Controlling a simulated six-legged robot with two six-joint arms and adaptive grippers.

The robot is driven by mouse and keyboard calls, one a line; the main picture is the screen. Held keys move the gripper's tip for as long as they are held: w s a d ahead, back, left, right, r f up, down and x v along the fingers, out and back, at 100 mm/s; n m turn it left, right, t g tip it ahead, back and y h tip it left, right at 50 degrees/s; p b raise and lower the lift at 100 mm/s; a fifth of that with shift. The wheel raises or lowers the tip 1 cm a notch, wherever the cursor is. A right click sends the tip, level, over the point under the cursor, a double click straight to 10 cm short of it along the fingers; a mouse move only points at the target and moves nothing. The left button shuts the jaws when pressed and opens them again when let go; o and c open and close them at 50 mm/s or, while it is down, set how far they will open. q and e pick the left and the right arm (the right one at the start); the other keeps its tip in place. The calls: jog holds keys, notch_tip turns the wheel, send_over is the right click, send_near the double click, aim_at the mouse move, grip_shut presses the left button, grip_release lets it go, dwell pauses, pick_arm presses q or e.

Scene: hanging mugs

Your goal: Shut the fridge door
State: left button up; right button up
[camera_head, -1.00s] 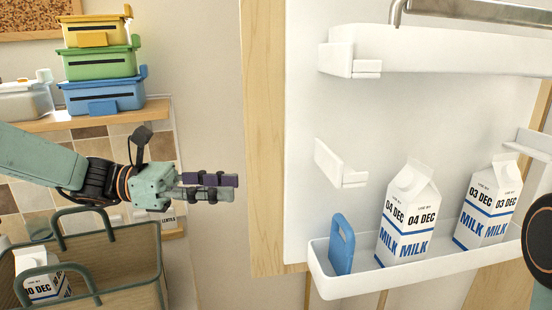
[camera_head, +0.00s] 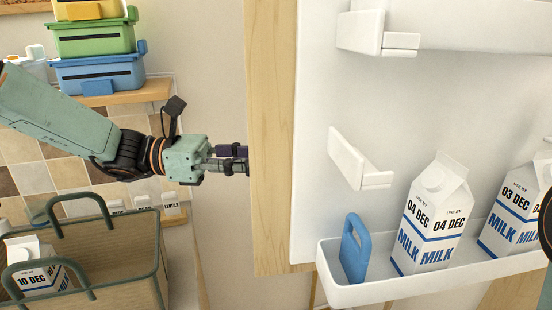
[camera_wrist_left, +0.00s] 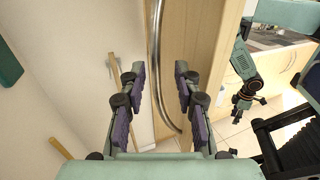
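The fridge door (camera_head: 272,140) stands open, its white inner side with shelves facing the head camera and its wooden edge at the left. My left gripper (camera_head: 240,160) is at that edge in the head view, its fingertips partly hidden behind the wood. In the left wrist view my left gripper (camera_wrist_left: 155,76) is open, its fingers spread either side of the curved metal door handle (camera_wrist_left: 154,45) in the picture; I cannot tell whether they touch it. The door's wooden outer face (camera_wrist_left: 195,45) shows behind. My right gripper (camera_wrist_left: 243,105) is small in the left wrist view; its opening is unclear.
Milk cartons (camera_head: 432,220) and a blue item (camera_head: 354,248) stand in the lower door shelf (camera_head: 400,285). A basket (camera_head: 130,288) with a milk carton (camera_head: 35,275) is at lower left. Stacked boxes (camera_head: 98,73) sit on a wall shelf (camera_head: 120,96) behind my left arm.

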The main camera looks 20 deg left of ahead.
aim_at(278, 159)
pick_arm(q)
jog(key=shift+x, duration=1.95)
jog(key=shift+a, duration=0.3)
jog(key=shift+w+d, duration=0.1)
jog(key=shift+d, duration=0.15)
jog(key=c, duration=0.6)
grip_shut()
